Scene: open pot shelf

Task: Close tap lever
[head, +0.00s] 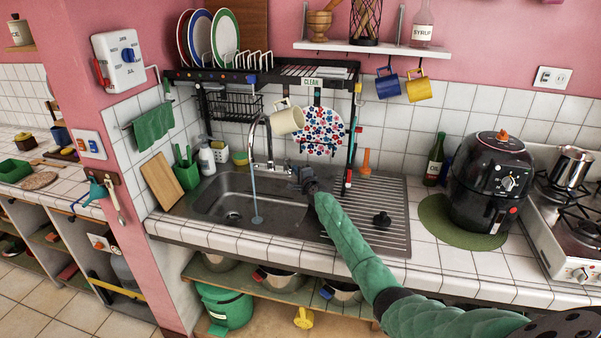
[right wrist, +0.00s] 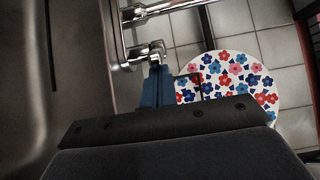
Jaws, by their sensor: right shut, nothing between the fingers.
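The chrome tap (head: 270,150) stands at the back of the steel sink (head: 213,192). A stream of water (head: 255,200) falls from its curved spout into the basin. My right gripper (head: 302,176) is shut and empty, just right of the tap base. In the right wrist view, the shut blue-grey fingers (right wrist: 157,85) are close to a chrome tap part with a short handle (right wrist: 147,52). I cannot tell whether they touch it. The lever is small and partly hidden in the head view. My left gripper is not in view.
A dish rack (head: 310,72) stands over the sink, with a beige mug (head: 287,120) and a flowered board (head: 320,132) hanging. A black stopper (head: 381,220) lies on the drainboard (head: 390,195). A black air fryer (head: 492,180) is further right.

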